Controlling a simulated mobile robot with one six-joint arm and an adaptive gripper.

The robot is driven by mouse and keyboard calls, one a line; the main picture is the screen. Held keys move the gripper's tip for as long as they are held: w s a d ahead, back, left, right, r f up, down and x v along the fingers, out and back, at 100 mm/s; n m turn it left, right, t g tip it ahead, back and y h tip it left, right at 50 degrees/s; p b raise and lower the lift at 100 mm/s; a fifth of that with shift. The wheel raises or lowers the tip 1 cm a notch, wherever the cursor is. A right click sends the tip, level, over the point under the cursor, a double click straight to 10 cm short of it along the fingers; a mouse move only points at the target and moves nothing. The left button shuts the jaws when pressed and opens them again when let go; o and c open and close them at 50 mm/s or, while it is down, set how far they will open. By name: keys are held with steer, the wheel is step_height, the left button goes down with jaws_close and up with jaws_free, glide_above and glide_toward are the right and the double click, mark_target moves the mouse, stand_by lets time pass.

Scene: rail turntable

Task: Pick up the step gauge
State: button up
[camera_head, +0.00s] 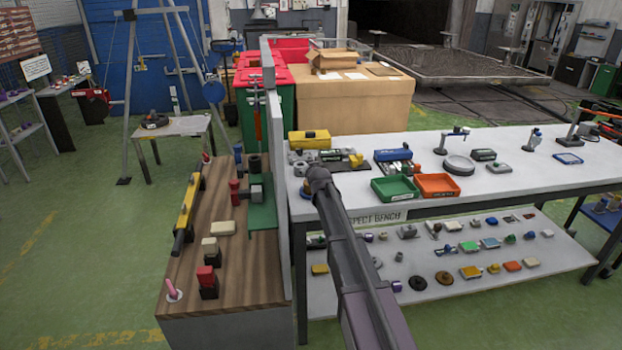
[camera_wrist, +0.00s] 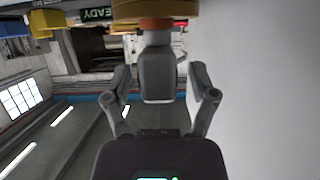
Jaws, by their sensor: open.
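I cannot tell for sure which thing is the step gauge. In the wrist view, a grey block-like piece (camera_wrist: 157,75) with an orange band and a brass-coloured round part (camera_wrist: 155,8) stands between the fingers of my gripper (camera_wrist: 160,88). The fingers are open, with a gap on each side of the grey piece. In the head view, my gripper (camera_head: 314,182) is at the left end of the white inspection bench (camera_head: 440,203), beside small grey blocks (camera_head: 299,166). My arm and gripper hide part of that spot, and the fingers are too small to make out there.
A yellow case (camera_head: 309,139), green tray (camera_head: 395,188), orange tray (camera_head: 437,186) and several instruments stand on the bench. A grey upright panel (camera_head: 275,130) borders its left end. A wooden bench (camera_head: 245,268) lies left of it. A lower shelf (camera_head: 330,292) carries several small parts.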

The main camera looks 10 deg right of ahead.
steer(key=shift+c, duration=0.2)
jaws_close()
steer(key=shift+r, duration=0.1)
stand_by(0.4)
step_height(320, 180, up, 10)
steer(key=p, duration=1)
stand_by(0.5)
